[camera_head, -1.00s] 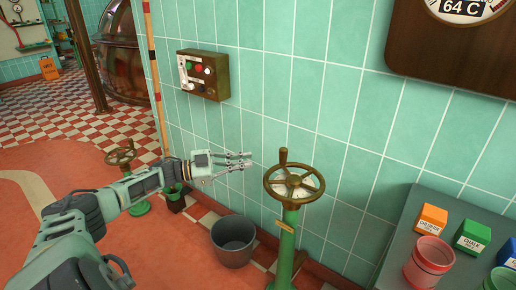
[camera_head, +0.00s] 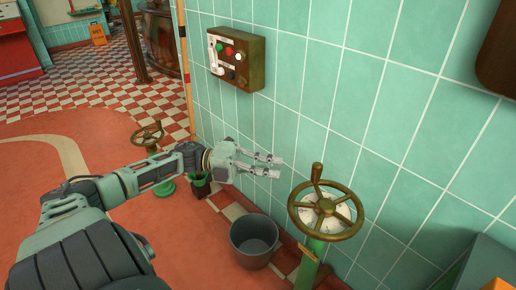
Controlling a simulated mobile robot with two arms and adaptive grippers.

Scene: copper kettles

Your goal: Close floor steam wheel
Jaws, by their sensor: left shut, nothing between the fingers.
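A brass handwheel (camera_head: 344,233) with an upright knob and a pale dial inside its rim tops a green post (camera_head: 309,262) at the right. A second, smaller handwheel (camera_head: 147,134) stands on a green base farther back at the left. I cannot tell from the picture which is the floor steam wheel. My left gripper (camera_head: 277,166) is shut and empty. It appears left of and above the near wheel, apart from it, in front of the tiled wall. Part of the farther post is hidden behind my left arm. My right gripper is not in view.
A grey bucket (camera_head: 254,241) stands on the floor left of the near post. A control box (camera_head: 236,60) with a lever and buttons is on the green wall (camera_head: 330,105). A dark pot (camera_head: 199,187) stands by the wall. A grey surface (camera_head: 487,264) is at the lower right.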

